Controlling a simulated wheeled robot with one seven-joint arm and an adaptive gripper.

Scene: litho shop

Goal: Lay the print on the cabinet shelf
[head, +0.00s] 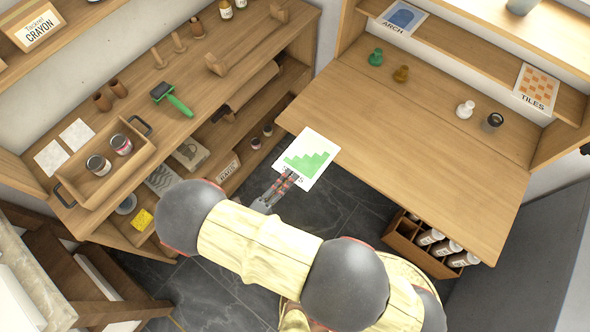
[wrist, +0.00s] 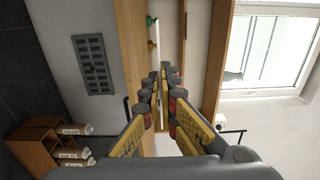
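The print (head: 308,158) is a white sheet with a green stepped shape; part of its lettering is hidden by the fingers. My gripper (head: 285,181) is shut on the print's near edge and holds it in the air beside the left corner of the cabinet's wooden top. In the wrist view my gripper (wrist: 165,78) has its fingers close together, with a thin pale edge between them. The cabinet shelf (head: 468,50) runs above the cabinet top at the upper right. An ARCH print (head: 403,17) lies at its left and a TILES print (head: 537,87) at its right, with bare wood between.
A bottle crate (head: 403,235) stands below. A workbench (head: 200,125) with tools is at left.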

